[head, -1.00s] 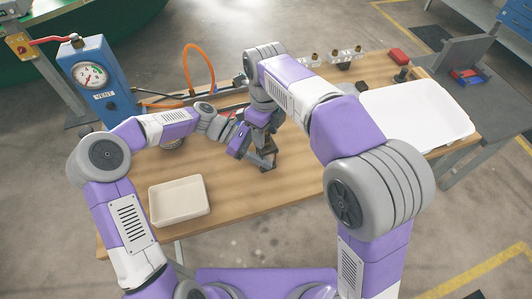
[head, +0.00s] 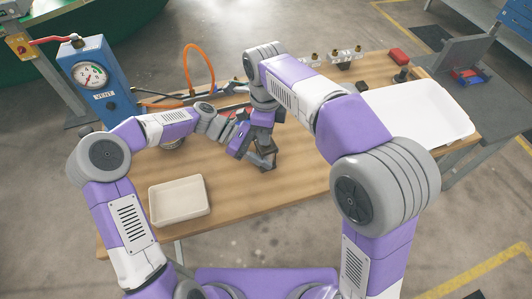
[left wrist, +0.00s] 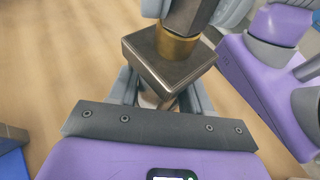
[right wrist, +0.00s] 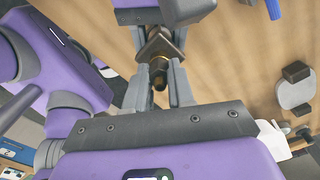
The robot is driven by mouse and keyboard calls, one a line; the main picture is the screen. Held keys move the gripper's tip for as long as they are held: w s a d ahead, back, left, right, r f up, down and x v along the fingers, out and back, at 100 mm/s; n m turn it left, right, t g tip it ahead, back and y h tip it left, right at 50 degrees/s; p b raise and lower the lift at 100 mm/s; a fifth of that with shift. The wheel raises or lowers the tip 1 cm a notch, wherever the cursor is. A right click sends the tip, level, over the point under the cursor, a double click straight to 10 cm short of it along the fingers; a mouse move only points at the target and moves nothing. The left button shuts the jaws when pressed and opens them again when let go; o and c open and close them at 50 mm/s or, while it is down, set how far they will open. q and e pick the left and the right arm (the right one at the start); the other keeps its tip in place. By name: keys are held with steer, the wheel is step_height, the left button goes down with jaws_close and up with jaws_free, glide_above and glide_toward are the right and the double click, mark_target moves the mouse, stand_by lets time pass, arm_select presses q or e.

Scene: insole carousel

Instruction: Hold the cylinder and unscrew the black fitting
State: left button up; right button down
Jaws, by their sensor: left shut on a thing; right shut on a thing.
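The cylinder's dark bronze square block (left wrist: 165,68) with a brass collar (left wrist: 176,45) shows in the left wrist view. My left gripper (head: 268,161) is shut on the cylinder's pale lower body (left wrist: 152,98), just under the block. A dark fitting (left wrist: 190,14) rises above the brass collar. My right gripper (head: 262,120) is above the left one and shut on the fitting. In the right wrist view the brass-rimmed dark end (right wrist: 159,70) shows between the right fingers, with the square block (right wrist: 158,48) beyond. The fingers hide much of both parts.
A cream tray (head: 180,213) stands at the front left of the wooden table. A blue gauge box (head: 97,85) with an orange hose (head: 199,62) is at the back left. A white tray (head: 420,125) lies at the right. The front middle of the table is clear.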

steer(key=shift+n, duration=0.7)
steer(key=n, duration=1.8)
steer(key=n, duration=0.2)
steer(key=shift+n, duration=0.3)
steer(key=n, duration=0.3)
steer(key=shift+r, duration=0.1)
